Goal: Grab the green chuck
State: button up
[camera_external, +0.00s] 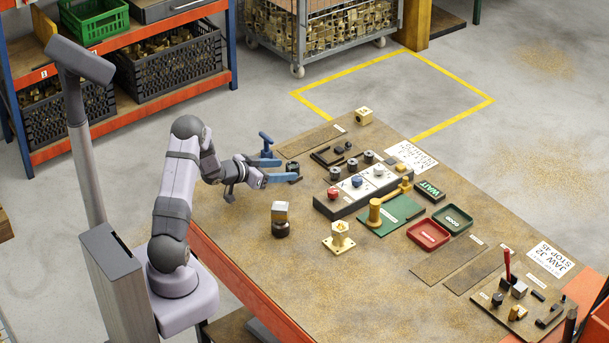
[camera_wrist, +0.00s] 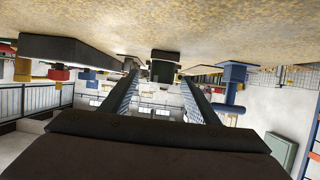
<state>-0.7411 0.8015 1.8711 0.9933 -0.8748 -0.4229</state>
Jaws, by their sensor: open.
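My gripper (camera_external: 289,171) is low over the left part of the bench, its two fingers apart and pointing right. A small dark chuck-like piece (camera_external: 294,167) is at the fingertips. In the wrist view, where the bench is at the top, a dark, faintly greenish piece (camera_wrist: 163,66) stands between the far ends of the open fingers (camera_wrist: 160,85). I see no clear grip on it. Its colour is too dark to confirm as green. A blue upright piece with a knob (camera_external: 266,139) stands just behind the gripper; a blue piece also shows right of the fingers in the wrist view (camera_wrist: 232,78).
A control box (camera_external: 345,207) with coloured knobs lies right of my gripper. A brass hammer-like piece (camera_external: 375,212) lies on a green mat. A dark round base with a block (camera_external: 281,222) and a brass flanged fitting (camera_external: 340,238) stand in front. The bench's near middle is clear.

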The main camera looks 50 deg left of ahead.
aim_at(287, 167)
jog(key=shift+w+f+p, duration=0.1)
jog(key=shift+w+p, duration=0.3)
jog(key=shift+w, duration=0.15)
jog(key=shift+a+p+x, duration=0.2)
jog(key=shift+p+x, duration=0.4)
jog(key=shift+x, duration=1.4)
grip_shut()
